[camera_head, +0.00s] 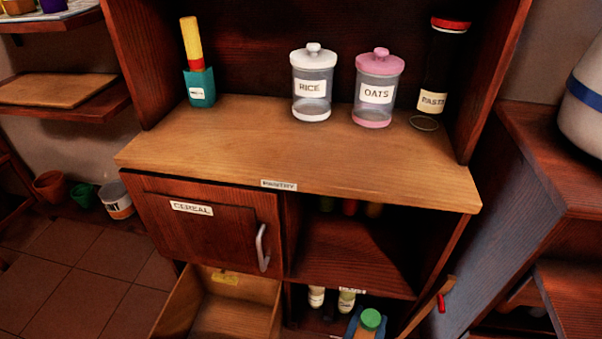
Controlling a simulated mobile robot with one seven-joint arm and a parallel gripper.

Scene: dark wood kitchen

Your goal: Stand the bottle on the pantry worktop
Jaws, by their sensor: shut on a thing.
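The pantry worktop (230,150) is a light wood surface across the middle, with a PANTRY label on its front edge. A bottle with a green cap (370,319) shows at the bottom edge, in front of the lower shelf and below the worktop's level. Blue parts of my gripper (367,331) show on both sides of it, shut on the bottle. The bottle's lower part and most of my gripper are cut off by the frame.
On the worktop's back stand a teal holder (200,88), RICE jar (312,88), OATS jar (376,92) and dark PASTA jar (434,80). The front and middle are clear. Below are the shut CEREAL door (205,230), an open drawer (225,305) and an open door (430,308).

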